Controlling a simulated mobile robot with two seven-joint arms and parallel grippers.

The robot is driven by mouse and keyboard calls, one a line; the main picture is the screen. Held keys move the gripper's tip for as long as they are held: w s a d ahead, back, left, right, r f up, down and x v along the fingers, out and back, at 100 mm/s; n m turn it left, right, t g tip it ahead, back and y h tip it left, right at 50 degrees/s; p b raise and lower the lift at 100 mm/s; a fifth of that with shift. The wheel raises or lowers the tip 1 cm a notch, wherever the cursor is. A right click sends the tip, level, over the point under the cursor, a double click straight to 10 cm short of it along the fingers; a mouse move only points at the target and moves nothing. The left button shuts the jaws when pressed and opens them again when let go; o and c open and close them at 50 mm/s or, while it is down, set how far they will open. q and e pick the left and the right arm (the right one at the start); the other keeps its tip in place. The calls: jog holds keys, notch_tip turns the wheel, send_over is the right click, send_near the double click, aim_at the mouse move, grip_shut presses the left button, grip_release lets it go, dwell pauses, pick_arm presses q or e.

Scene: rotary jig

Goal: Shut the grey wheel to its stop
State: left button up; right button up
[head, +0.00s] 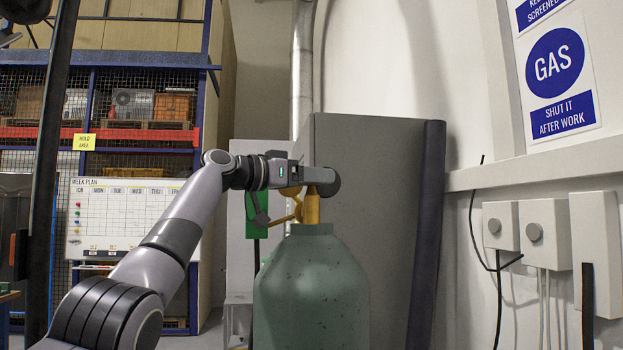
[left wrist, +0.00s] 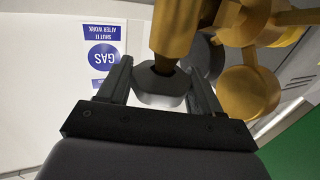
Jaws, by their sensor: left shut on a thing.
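The grey wheel (left wrist: 160,88) sits on the brass valve stem (left wrist: 178,35), between the two fingers of my left gripper in the left wrist view. My left gripper (head: 318,176) is shut on it. In the head view the gripper reaches in level from the left at the top of the brass valve (head: 311,208), and its fingers hide most or all of the wheel. The valve stands on a green gas cylinder (head: 311,290). How far the wheel is turned cannot be told. My right gripper is not in view.
A grey panel (head: 375,220) with a dark edge stands close behind the cylinder. Wall boxes (head: 545,232) with cables are at the right, below a GAS sign (head: 556,65). Brass side fittings (left wrist: 245,90) sit beside the left gripper's fingers. Shelving and a week-plan board (head: 125,215) are at the far left.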

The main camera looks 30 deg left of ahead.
pick_arm(q)
jog(key=o, duration=1)
jog(key=shift+s+a+f+b, duration=0.1)
jog(key=shift+s+a+b, duration=0.1)
jog(key=shift+s+b, duration=0.15)
jog(key=shift+b+v, duration=1.6)
jog(key=shift+v, duration=1.55)
